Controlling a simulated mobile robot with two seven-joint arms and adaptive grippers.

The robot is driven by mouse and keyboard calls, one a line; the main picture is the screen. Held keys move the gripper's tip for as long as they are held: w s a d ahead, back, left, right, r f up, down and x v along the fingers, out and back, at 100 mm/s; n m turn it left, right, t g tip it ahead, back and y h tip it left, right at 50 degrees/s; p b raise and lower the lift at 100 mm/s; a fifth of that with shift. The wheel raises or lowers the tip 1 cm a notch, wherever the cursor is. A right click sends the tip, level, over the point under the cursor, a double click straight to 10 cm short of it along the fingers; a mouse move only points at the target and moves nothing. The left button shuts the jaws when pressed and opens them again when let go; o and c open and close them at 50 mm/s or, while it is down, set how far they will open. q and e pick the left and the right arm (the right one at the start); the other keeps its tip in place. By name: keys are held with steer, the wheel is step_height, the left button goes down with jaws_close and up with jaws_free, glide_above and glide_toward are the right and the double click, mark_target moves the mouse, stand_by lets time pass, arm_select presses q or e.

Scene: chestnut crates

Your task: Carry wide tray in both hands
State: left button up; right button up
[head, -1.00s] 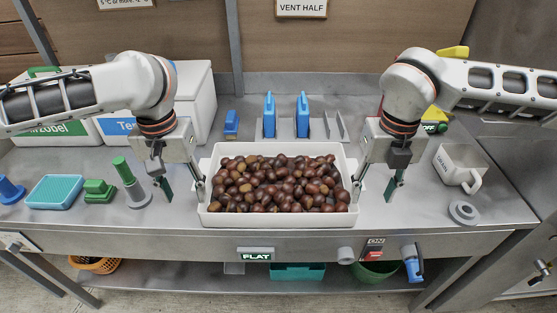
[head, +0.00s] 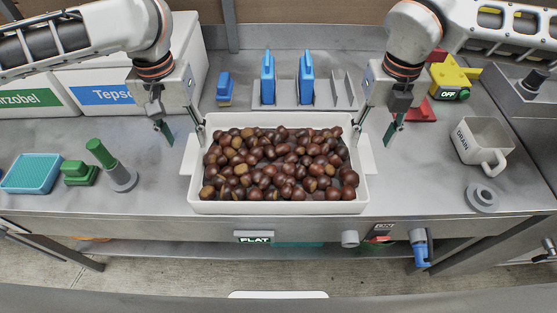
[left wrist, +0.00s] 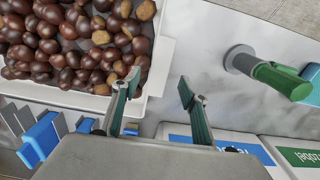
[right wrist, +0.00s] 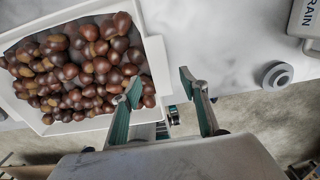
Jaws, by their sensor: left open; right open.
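The wide white tray (head: 290,207), full of brown chestnuts (head: 275,165), sits on the grey bench. It has a tab-like handle at its left end (head: 188,155) and its right end (head: 367,155). My left gripper (head: 184,137) is open and empty near the tray's back left corner. My right gripper (head: 373,133) is open and empty near the back right corner. In the right wrist view one finger (right wrist: 160,82) overlaps the tray's end. Exact finger heights are unclear.
Blue blocks in a grey rack (head: 330,92) stand behind the tray. A white DRAIN mug (head: 482,145) and grey ring (head: 481,197) are right. White bins (head: 95,95) stand back left.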

mark_target(191, 152)
arm_select(q)
step_height(191, 152, down, 7)
steer(key=shift+r, duration=0.2)
arm_select(e)
step_height(191, 152, down, 7)
steer(key=shift+r, duration=0.2)
arm_select(q)
jaws_close()
arm_select(e)
jaws_close()
arm_select(q)
steer(key=shift+r, duration=0.1)
arm_select(e)
steer(key=shift+w+r, duration=0.1)
